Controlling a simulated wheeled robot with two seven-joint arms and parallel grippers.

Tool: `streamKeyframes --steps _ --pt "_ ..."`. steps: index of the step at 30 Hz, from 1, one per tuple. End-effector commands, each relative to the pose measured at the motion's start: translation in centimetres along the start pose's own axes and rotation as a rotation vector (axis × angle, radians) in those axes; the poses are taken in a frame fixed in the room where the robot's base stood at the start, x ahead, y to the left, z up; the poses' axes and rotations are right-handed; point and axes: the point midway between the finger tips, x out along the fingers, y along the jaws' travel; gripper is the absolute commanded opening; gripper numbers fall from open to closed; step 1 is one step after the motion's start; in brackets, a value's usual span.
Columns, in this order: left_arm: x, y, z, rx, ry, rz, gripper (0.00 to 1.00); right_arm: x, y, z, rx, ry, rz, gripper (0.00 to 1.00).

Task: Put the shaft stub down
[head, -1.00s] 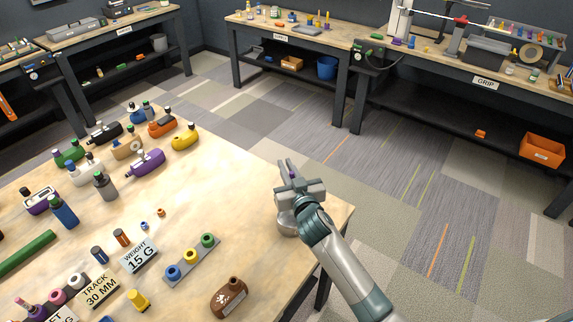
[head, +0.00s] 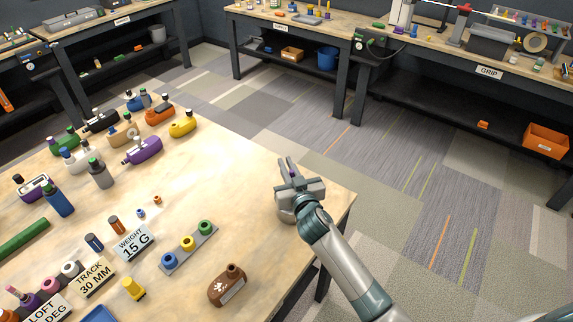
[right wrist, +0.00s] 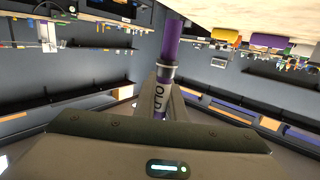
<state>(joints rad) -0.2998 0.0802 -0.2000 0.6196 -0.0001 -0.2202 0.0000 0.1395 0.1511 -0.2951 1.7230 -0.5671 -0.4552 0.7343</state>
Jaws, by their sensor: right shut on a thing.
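The shaft stub (right wrist: 172,40) is purple, with a grey ring and a pale section marked "OLD" in the right wrist view. My right gripper (head: 287,167) is shut on it near the table's right corner in the head view. Only a sliver of the stub shows between the fingers there. In the right wrist view the stub stands out from between the fingers (right wrist: 161,92) and its free end runs toward the picture's top. I cannot tell any contact between stub and table. My left gripper is not in view.
The wooden table (head: 255,235) has bare room left of my right gripper. A brown club head (head: 226,289), a grey strip with coloured rings (head: 203,247) and a "WEIGHT 15 G" sign (head: 135,243) lie nearer. Several club heads, such as a yellow one (head: 183,126), stand farther back.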

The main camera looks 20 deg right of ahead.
Motion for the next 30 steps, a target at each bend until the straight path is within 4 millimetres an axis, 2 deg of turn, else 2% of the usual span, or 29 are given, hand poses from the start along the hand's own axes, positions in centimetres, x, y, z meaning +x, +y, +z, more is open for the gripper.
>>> streamKeyframes --steps 1,6,15,30 --pt "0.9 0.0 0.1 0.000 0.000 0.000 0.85 0.1 0.0 1.0 -0.001 0.000 0.000 0.00" --pt "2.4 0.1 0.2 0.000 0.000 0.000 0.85 0.3 0.0 2.6 0.000 0.000 -0.001 0.00" --pt "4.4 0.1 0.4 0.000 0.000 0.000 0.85 0.5 0.0 4.9 0.000 0.000 0.000 0.00" --pt "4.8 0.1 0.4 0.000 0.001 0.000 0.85 0.5 0.0 5.4 0.000 0.000 0.000 0.00"
